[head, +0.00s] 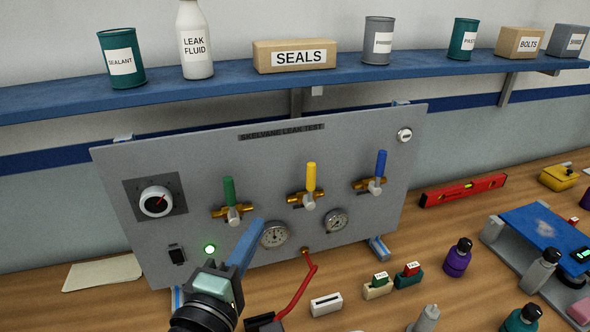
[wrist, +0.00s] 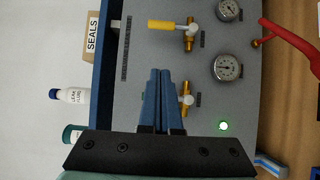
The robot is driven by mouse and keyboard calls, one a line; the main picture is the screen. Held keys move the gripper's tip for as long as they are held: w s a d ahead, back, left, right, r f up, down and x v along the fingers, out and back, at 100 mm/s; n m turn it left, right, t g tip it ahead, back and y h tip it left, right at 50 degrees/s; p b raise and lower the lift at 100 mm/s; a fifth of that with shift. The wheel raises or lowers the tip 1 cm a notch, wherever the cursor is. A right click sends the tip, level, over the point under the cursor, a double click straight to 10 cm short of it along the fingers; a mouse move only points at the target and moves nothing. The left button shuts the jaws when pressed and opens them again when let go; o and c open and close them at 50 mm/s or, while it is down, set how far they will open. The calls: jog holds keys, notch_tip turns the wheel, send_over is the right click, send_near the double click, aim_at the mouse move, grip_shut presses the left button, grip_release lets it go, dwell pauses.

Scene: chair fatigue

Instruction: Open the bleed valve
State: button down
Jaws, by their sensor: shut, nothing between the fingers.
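The grey leak test panel (head: 330,155) carries three brass valves: one with a green handle (head: 229,190), one with a yellow handle (head: 311,176) and one with a blue handle (head: 381,164). All three handles stand upright, across their horizontal brass bodies. The valve labels are too small to read, so I cannot tell which is the bleed valve. My gripper (head: 257,224) is shut and empty in front of the panel, below and right of the green valve. In the wrist view, my gripper (wrist: 160,72) hides the green handle; that valve's brass body (wrist: 186,98) shows beside the fingers. The yellow handle (wrist: 166,25) is clear.
Two gauges (head: 274,235) (head: 336,221) sit below the valves. A selector knob (head: 156,201), a switch (head: 177,255) and a lit green lamp (head: 210,249) are at the panel's left. A red hose (head: 300,294) runs from the panel's bottom. The shelf (head: 220,84) overhangs above.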

dwell(0.3)
jog(key=p, duration=0.3)
send_near(311, 185)
jog(key=w+a+r, duration=0.1)
jog(key=w+a, duration=0.3)
jog(key=shift+w+d+p, duration=0.35)
jog(key=shift+w+d, duration=0.45)
jog(key=shift+d, duration=0.2)
jog(key=shift+w+d+p, duration=0.3)
jog(key=shift+w+d, duration=0.5)
jog(key=shift+d, duration=0.25)
jog(key=shift+r, duration=0.15)
jog(key=shift+d+r+m+p, duration=0.1)
jog(key=shift+d+m+p, duration=0.15)
jog(key=shift+p, duration=0.4)
